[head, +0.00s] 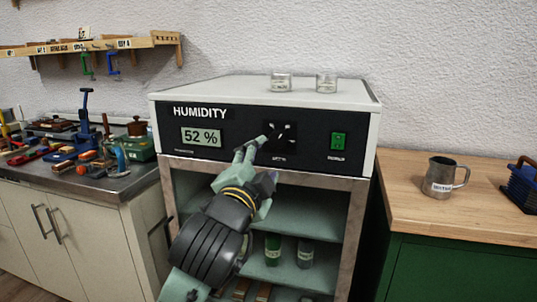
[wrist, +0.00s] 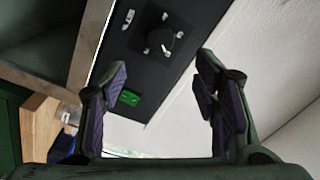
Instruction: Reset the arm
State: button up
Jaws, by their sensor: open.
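My gripper (head: 257,164) is in front of the humidity cabinet (head: 362,165), just below and left of its dark dial (head: 281,137). My arm reaches up to it from the bottom of the head view. In the wrist view my gripper (wrist: 162,78) is open, its dark-padded fingers wide apart with nothing between them. The dial (wrist: 160,40) shows beyond the fingertips, apart from them. The cabinet's display (head: 201,137) reads 52 %. A green switch (head: 338,146) sits right of the dial and also shows beside the left finger in the wrist view (wrist: 130,98).
Two glass jars (head: 281,81) (head: 326,83) stand on the cabinet top. Bottles (head: 272,249) stand on a shelf inside the open front. A metal jug (head: 442,177) is on the wooden counter (head: 405,226) at right. A tool-filled bench (head: 88,188) is at left.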

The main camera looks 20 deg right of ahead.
jog(key=shift+s+a, duration=0.2)
jog(key=shift+s, duration=0.15)
